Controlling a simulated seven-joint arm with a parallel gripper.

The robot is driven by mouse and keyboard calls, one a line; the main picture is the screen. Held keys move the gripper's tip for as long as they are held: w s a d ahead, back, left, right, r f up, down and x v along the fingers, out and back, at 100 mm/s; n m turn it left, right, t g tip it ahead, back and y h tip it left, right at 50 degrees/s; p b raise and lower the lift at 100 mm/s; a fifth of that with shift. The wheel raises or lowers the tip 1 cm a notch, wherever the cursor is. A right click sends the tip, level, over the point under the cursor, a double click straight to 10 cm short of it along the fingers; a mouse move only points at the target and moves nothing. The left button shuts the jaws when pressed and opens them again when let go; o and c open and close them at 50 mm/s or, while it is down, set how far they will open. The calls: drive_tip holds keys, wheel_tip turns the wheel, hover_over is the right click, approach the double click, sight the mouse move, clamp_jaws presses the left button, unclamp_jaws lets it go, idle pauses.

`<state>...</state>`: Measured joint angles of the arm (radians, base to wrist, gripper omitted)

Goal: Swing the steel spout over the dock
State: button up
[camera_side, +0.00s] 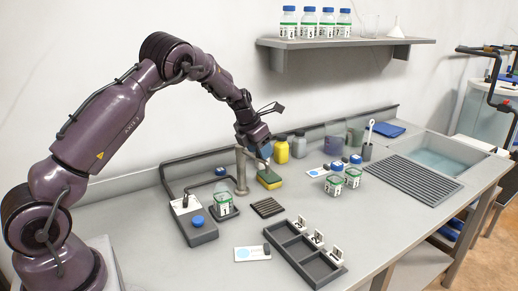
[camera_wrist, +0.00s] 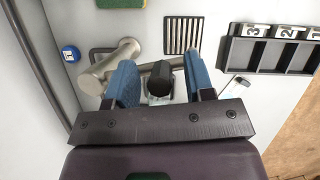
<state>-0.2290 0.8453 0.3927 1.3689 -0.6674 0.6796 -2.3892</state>
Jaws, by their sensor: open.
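The steel spout (camera_side: 241,170) rises from the bench as an upright post, and its arm runs off the top toward my gripper (camera_side: 264,152). In the wrist view the spout (camera_wrist: 108,72) reaches from the left to a dark tip (camera_wrist: 161,78). My gripper (camera_wrist: 160,82) is open, with one blue finger on each side of that tip; I cannot tell whether either touches it. What looks like the dock, a dark square base (camera_side: 232,212), holds a clear jar marked 1 (camera_side: 223,202), left of the spout's tip in the side view.
A sponge (camera_side: 269,179), a slotted grille (camera_side: 267,207) and a dark rack with numbered tags (camera_side: 290,243) lie to the right.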

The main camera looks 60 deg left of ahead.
clamp_jaws()
drive_tip(key=shift+s+r, duration=0.1)
drive_tip(key=s+a+m+g+h, duration=0.2)
drive_tip(key=s+m, duration=0.6)
drive_tip(key=m, duration=0.5)
drive_tip(key=shift+s+a+m+h, duration=0.3)
drive_tip(key=shift+a+h, duration=0.45)
drive_tip(key=shift+h, duration=0.55)
unclamp_jaws()
